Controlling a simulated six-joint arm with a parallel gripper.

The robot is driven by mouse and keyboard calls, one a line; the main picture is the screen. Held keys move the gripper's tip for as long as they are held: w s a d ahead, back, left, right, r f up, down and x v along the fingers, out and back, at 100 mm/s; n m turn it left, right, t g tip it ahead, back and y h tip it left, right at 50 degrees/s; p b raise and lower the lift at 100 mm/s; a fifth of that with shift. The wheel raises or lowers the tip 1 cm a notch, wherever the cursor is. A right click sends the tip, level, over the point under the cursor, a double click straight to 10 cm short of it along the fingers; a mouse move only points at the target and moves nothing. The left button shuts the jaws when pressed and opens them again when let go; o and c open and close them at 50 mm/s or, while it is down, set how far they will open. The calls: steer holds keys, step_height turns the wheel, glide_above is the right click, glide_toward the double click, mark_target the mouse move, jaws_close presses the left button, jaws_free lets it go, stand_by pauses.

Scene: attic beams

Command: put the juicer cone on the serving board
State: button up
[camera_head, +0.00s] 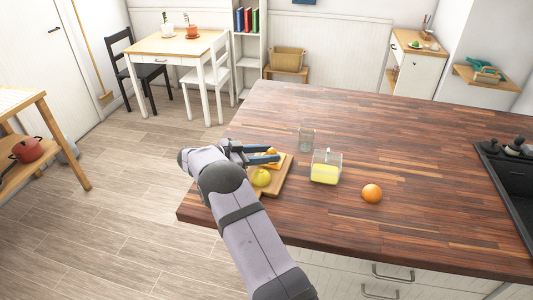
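The wooden serving board (282,180) lies near the left edge of the counter, partly hidden by my arm. A yellow-green fruit (261,177) sits on it beside my arm. My gripper (271,155), with blue fingers, is over the far part of the board, pointing right. A small orange-yellow piece shows at the fingertips; I cannot tell whether it is held or lies on the board. I cannot make out the juicer cone for certain. A clear square container (326,167) with yellow contents stands right of the board.
A clear glass (306,139) stands behind the container. An orange (371,193) lies to the right on the dark wooden counter (430,190). A black sink (510,190) is at the far right. The counter between the orange and the sink is clear.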

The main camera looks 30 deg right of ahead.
steer(key=shift+o, duration=0.9)
steer(key=shift+r, duration=0.15)
steer(key=b+v, duration=0.3)
steer(key=v, duration=0.7)
steer(key=shift+a, duration=0.35)
steer(key=shift+a+r, duration=0.35)
steer(key=shift+a, duration=0.3)
steer(key=shift+w, duration=0.1)
